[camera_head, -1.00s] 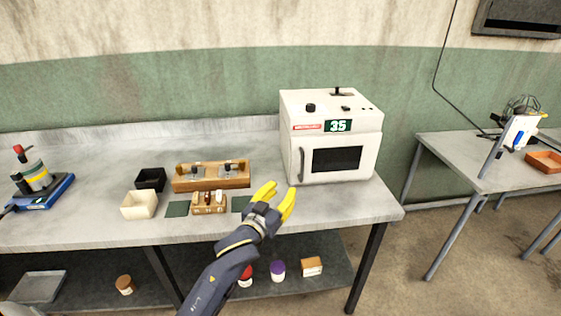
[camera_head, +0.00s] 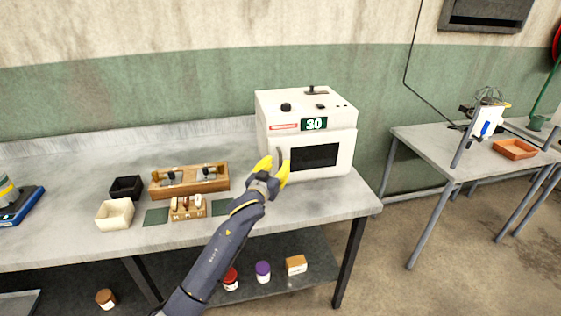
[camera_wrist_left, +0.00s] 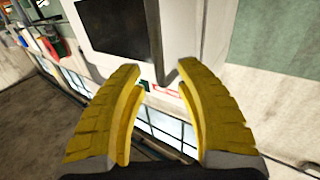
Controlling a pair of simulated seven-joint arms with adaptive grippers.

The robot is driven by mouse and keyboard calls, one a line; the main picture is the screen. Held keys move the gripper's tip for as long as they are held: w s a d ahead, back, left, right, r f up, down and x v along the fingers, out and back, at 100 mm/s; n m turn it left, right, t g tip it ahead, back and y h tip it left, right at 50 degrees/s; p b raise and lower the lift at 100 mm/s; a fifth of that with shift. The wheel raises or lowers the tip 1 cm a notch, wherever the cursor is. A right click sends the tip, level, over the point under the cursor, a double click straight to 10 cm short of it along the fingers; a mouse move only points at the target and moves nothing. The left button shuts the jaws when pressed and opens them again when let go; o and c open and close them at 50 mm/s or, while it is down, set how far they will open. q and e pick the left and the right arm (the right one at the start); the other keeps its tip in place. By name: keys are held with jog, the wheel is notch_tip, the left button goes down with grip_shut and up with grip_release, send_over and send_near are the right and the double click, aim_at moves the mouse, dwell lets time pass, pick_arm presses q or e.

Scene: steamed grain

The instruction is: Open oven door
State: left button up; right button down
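The white oven (camera_head: 306,133) stands on the right part of the table, its door (camera_head: 315,156) with the dark window closed. A green display on it reads 30. The door handle (camera_head: 280,153) is a dark bar at the door's left side, partly hidden by my gripper. My left gripper (camera_head: 273,160) is at the oven's front left with yellow fingers spread. In the left wrist view the open fingers (camera_wrist_left: 160,80) show the end of the handle (camera_wrist_left: 168,76) between their tips, with gaps on both sides. My right gripper is not in view.
A wooden rack (camera_head: 189,180), a smaller wooden block (camera_head: 188,207), a black box (camera_head: 126,188) and a white box (camera_head: 115,213) sit left of the oven. Jars stand on the lower shelf. Bare table (camera_head: 330,198) lies before the oven.

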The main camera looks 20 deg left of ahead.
aim_at(280, 161)
pick_arm(q)
jog(key=shift+w+d, duration=0.1)
jog(key=shift+w, duration=1.4)
grip_shut()
